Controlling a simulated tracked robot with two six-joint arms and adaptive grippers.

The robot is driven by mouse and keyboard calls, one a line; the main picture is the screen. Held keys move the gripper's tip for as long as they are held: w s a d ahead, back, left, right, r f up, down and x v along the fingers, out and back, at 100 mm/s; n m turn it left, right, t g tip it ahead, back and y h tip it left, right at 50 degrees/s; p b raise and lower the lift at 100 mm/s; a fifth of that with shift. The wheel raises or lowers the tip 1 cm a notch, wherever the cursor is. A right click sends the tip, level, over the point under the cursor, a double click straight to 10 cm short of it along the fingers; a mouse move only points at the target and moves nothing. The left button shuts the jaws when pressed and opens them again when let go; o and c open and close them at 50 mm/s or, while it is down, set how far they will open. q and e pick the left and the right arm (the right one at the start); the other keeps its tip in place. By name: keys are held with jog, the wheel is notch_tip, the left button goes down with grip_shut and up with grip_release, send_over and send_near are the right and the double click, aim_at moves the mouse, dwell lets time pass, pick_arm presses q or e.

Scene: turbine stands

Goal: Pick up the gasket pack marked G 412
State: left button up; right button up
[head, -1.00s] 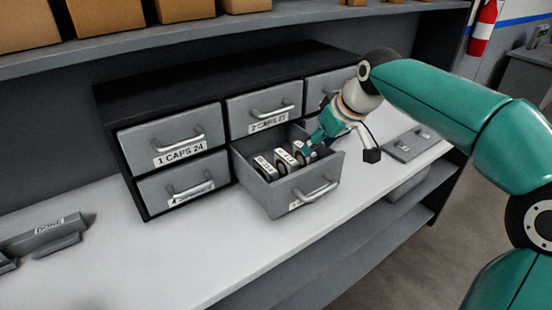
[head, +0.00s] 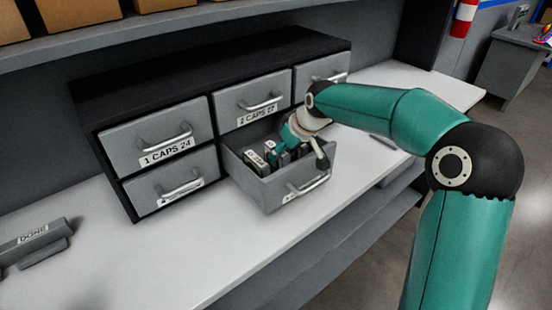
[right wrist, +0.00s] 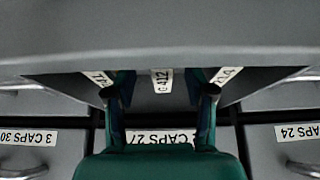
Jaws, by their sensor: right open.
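The open drawer (head: 298,190) holds several dark packs (head: 256,161) standing on edge with white labels. Their print is too small to read in the head view. In the right wrist view the label of the G 412 pack (right wrist: 162,81) shows between my fingertips, with another labelled pack on each side. My right gripper (right wrist: 160,95) is open, with one finger on each side of that label. In the head view my right gripper (head: 289,134) reaches down into the drawer and partly hides the packs. I cannot tell whether the fingers touch the pack. My left gripper is out of view.
The drawer cabinet (head: 220,60) stands on a white bench (head: 150,260), its other visible drawers shut. A grey tray marked DONE (head: 35,240) lies at the left. The drawer's walls are close around my gripper. The bench front is clear.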

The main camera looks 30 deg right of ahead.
jog(key=shift+p+x, duration=0.85)
jog(key=shift+x, duration=1.75)
jog(key=shift+w+a+r, duration=0.15)
jog(key=shift+w, duration=0.05)
grip_shut()
